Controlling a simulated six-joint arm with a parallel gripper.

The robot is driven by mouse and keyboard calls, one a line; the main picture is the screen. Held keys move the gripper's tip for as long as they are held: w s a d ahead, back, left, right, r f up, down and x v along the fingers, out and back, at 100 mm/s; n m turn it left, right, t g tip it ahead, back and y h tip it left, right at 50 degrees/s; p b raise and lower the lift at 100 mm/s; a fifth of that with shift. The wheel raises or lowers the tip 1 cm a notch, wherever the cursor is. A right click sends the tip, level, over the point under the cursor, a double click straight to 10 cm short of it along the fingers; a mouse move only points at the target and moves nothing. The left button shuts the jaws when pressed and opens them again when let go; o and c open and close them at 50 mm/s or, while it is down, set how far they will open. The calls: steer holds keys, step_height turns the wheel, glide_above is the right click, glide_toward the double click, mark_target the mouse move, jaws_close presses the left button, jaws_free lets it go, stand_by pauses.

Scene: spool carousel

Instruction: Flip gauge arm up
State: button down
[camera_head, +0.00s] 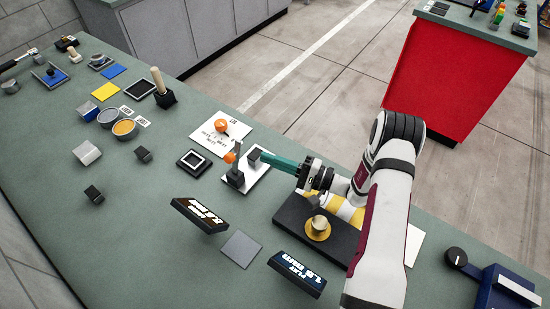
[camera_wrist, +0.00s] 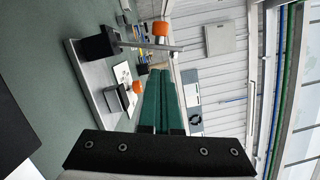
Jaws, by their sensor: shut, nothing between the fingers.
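The gauge stands on a pale plate (camera_head: 262,172), with a black block (camera_head: 235,178) at its near left. Its thin grey arm (camera_head: 238,149) rises from the block, roughly upright, with an orange knob (camera_head: 229,157) beside it. In the wrist view, which is turned sideways, the arm (camera_wrist: 145,46) runs out from the black block (camera_wrist: 100,43) past the orange knob (camera_wrist: 160,30). My gripper (camera_head: 263,153) is shut and empty, its teal fingers level above the plate, right of the arm. The fingertips also show in the wrist view (camera_wrist: 158,72); contact with the gauge cannot be told.
A white card (camera_head: 212,140) with another orange knob (camera_head: 221,125) lies behind the gauge. A black framed square (camera_head: 193,161) lies to its left. Dark label signs (camera_head: 200,215) and a black tray (camera_head: 290,215) with a brass spool (camera_head: 318,228) are nearer. The bench's left part has free room.

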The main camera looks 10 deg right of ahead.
mark_target(238, 155)
steer(key=x, duration=0.5)
steer(key=shift+w+a, duration=0.2)
steer(key=shift+a, duration=0.2)
steer(key=s+a+n, duration=0.1)
steer(key=n, duration=0.1)
steer(key=s+a+r+n, duration=0.1)
steer(key=n, duration=0.1)
steer(key=shift+s+r+g+h, duration=0.1)
steer(key=shift+r+g+h, duration=0.05)
steer(key=shift+g+h, duration=0.2)
